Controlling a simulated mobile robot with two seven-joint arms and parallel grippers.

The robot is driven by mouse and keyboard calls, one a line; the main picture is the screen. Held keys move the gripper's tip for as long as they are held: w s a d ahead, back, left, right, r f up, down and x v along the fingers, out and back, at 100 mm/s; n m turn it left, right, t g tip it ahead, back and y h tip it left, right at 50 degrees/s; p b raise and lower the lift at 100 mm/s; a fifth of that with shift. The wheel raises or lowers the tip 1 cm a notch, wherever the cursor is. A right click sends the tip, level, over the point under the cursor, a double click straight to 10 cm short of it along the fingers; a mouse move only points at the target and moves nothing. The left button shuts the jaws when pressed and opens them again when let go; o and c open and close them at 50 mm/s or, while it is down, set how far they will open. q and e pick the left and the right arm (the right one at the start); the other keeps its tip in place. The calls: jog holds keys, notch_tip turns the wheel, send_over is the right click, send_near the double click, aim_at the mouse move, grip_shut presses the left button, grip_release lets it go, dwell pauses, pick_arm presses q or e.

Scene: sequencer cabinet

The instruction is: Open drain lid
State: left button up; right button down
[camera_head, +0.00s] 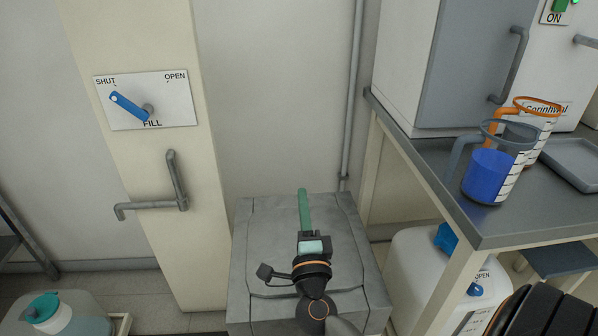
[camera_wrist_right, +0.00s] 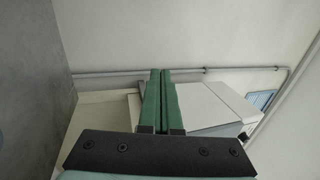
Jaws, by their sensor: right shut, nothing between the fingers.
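A grey box (camera_head: 258,225) with seams across its top and front stands against the wall in the middle of the head view. No part of it is labelled as the drain lid, and I see no open gap in it. My right gripper (camera_head: 303,194) is above this box, its green fingers together and pointing toward the wall. In the right wrist view the fingers (camera_wrist_right: 160,76) are side by side with nothing between them. The head view does not show clearly whether they touch the box. My wrist hides part of the box's top. My left gripper is not in view.
A panel (camera_head: 179,92) marked SHUT, OPEN and FILL has a blue lever (camera_head: 130,105) toward SHUT. A grey handle (camera_head: 174,182) sticks out below it. At right, a bench (camera_head: 430,165) holds a blue-filled jug (camera_head: 489,175); a white container (camera_head: 410,262) stands below.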

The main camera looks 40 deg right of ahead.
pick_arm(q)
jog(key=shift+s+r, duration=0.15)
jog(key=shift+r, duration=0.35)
pick_arm(e)
jog(key=x, duration=0.8)
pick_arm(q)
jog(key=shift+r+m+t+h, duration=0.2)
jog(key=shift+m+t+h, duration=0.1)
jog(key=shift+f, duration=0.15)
pick_arm(e)
jog(key=shift+a, duration=0.1)
dwell(0.3)
